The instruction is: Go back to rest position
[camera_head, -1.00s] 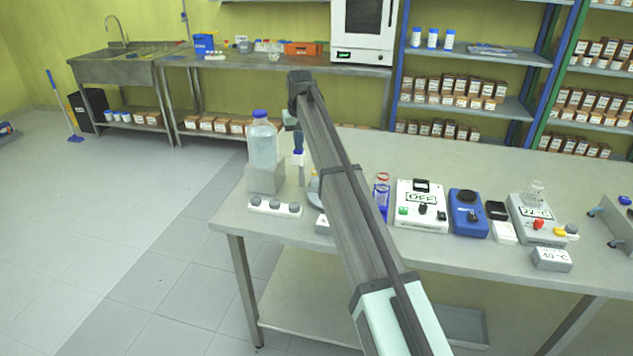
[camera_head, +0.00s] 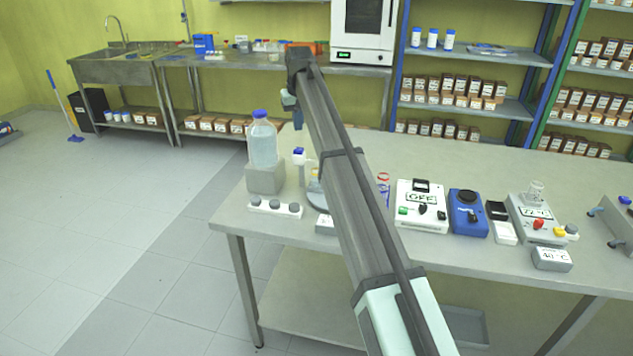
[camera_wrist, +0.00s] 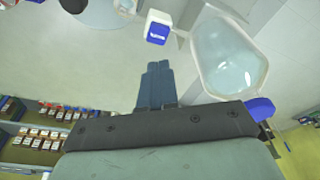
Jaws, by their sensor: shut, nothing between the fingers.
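My gripper (camera_wrist: 156,84) shows in the wrist view with its two blue fingers together and nothing between them. In the head view my gripper (camera_head: 298,119) hangs from the end of my arm above the steel bench (camera_head: 420,258), to the right of the bottle's top and clear of it. The clear bottle with a blue cap (camera_head: 263,143) stands upright on a grey block (camera_head: 265,178) at the bench's left end. In the wrist view the bottle (camera_wrist: 228,57) is right of the fingers, apart from them.
A small blue-topped item (camera_head: 299,157) stands below my gripper. A white OFF device (camera_head: 421,207), a blue device (camera_head: 468,213) and a temperature device (camera_head: 537,217) stand right of my arm. Shelves (camera_head: 470,105) and a white oven (camera_head: 363,28) are behind.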

